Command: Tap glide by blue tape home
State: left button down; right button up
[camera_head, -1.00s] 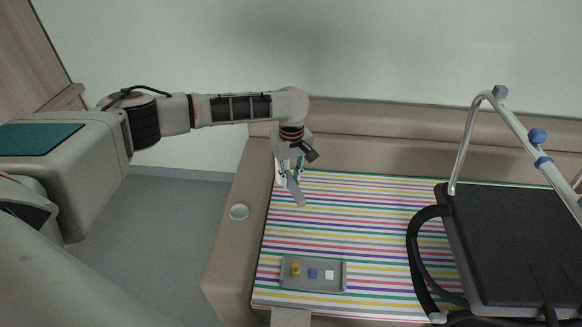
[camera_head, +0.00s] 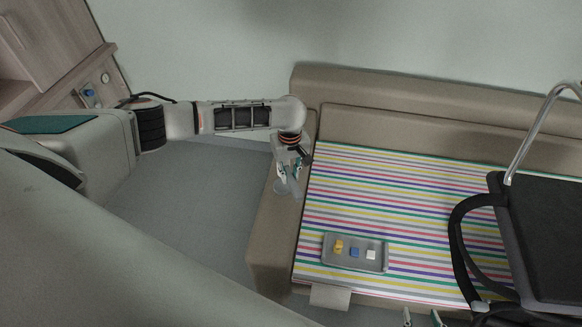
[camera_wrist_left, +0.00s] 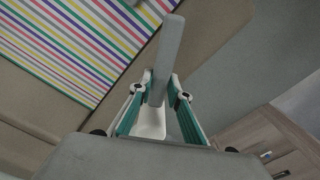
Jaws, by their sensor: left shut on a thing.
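My left gripper (camera_head: 290,176) is shut on a plain grey bar (camera_wrist_left: 168,60), which sticks out beyond the fingertips in the left wrist view. In the head view it hangs over the left arm of the couch. My right gripper (camera_head: 422,319) shows only as two separated fingertips at the bottom edge. A metal tube frame (camera_head: 524,140) rises at the right beside a black padded panel (camera_head: 548,235); its upper end is cut off. No blue tape shows on the visible tube. A grey tray (camera_head: 345,265) holds a yellow, a blue (camera_head: 354,253) and a white piece.
The striped couch surface (camera_head: 400,195) is clear behind the tray. A beige backrest (camera_head: 400,95) runs along the wall. Wooden cabinets (camera_head: 50,45) stand at the far left.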

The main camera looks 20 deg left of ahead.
pick_arm(q)
jog(key=shift+a+f, duration=0.1)
jog(key=shift+a, duration=0.05)
jog(key=shift+s, duration=0.1)
pick_arm(e)
jog(key=shift+d, duration=0.25)
pick_arm(q)
jog(key=shift+f, duration=1.9)
jog(key=shift+f+b, duration=0.45)
jog(key=shift+f, duration=0.45)
pick_arm(e)
jog(key=shift+w+a+r, duration=0.1)
jog(key=shift+w+a, duration=0.15)
jog(key=shift+a, duration=0.4)
jog(key=shift+w+d+r, duration=0.1)
pick_arm(q)
jog(key=shift+f, duration=0.3)
pick_arm(e)
jog(key=shift+f, duration=0.2)
